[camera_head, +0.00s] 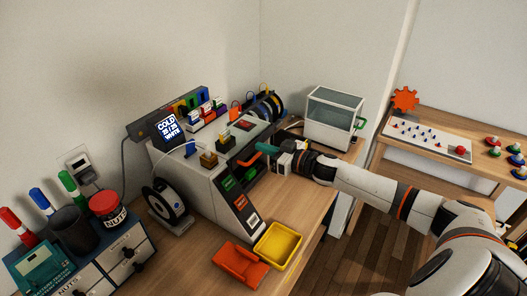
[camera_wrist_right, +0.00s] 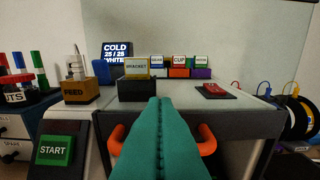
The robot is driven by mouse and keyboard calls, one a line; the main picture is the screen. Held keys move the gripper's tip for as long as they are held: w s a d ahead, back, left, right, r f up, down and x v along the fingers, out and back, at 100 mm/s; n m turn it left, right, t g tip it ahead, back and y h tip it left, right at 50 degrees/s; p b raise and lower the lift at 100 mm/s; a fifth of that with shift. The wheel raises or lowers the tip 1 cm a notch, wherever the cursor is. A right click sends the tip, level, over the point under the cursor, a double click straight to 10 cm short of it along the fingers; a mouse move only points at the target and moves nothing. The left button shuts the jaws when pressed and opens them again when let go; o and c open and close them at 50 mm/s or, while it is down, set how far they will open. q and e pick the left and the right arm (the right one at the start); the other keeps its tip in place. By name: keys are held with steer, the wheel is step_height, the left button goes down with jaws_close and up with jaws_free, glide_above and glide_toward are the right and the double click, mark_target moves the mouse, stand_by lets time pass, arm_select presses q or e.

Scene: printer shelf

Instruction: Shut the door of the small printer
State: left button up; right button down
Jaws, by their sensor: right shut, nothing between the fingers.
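The printer (camera_head: 200,180) is a grey machine on the wooden bench, with a lit screen reading COLD 25/25 WHITE (camera_head: 170,129). Its dark front door has an orange handle (camera_head: 250,160), which also shows in the right wrist view (camera_wrist_right: 117,138). My right gripper (camera_head: 267,148) has teal fingers, shut with nothing between them. In the right wrist view the fingers (camera_wrist_right: 160,140) reach toward the door and hide the middle of the handle. I cannot tell whether they touch it, or how far the door stands open. My left gripper is not in view.
A glass-sided box (camera_head: 334,115) with a green handle stands behind my right arm. Drawers, pens and a NUTS jar (camera_head: 106,206) are at left.

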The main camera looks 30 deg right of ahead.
steer(key=shift+w+a+f, duration=0.1)
steer(key=shift+f, duration=1.15)
steer(key=shift+f, duration=0.1)
step_height(320, 180, down, 15)
steer(key=b, duration=0.9)
steer(key=shift+f, duration=0.4)
